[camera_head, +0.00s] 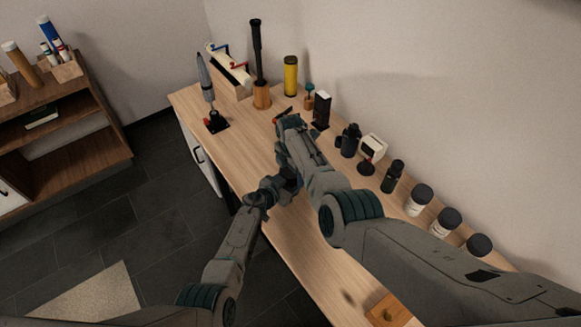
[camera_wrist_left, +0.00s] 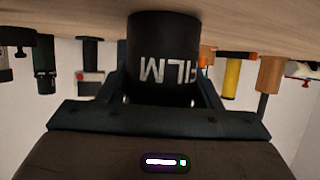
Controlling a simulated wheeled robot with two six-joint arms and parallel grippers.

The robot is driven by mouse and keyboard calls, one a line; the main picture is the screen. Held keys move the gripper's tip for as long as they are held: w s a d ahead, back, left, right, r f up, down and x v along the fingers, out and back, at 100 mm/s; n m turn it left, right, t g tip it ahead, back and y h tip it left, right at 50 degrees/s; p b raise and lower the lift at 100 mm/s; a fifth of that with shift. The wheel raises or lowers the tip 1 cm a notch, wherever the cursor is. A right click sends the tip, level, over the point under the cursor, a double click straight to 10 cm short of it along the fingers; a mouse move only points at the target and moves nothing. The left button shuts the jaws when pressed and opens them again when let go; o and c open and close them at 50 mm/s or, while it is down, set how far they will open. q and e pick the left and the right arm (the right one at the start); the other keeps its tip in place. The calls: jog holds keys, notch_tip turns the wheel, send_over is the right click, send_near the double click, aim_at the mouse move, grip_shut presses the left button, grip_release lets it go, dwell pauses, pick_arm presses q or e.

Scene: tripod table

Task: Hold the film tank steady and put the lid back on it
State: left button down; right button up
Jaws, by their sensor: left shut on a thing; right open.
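The film tank is a black cylinder with white "FILM" lettering (camera_wrist_left: 165,45), upside down in the left wrist view. It stands on the wooden table. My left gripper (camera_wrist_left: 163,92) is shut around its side. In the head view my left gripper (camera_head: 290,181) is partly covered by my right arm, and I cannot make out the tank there. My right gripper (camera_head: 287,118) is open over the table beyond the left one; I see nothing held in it. I cannot pick out the lid in either view. The tank's top is hidden.
Along the wall stand a yellow cylinder (camera_head: 290,76), a black box (camera_head: 322,110), a white timer (camera_head: 373,147), a dark bottle (camera_head: 393,177) and white jars with black caps (camera_head: 418,200). A wooden block (camera_head: 388,311) lies near. The table's left front is clear.

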jog(key=c, duration=1)
jog(key=m, duration=0.6)
jog(key=shift+m, duration=0.4)
jog(key=o, duration=1.1)
jog(key=shift+r, duration=2.3)
jog(key=shift+c, duration=0.5)
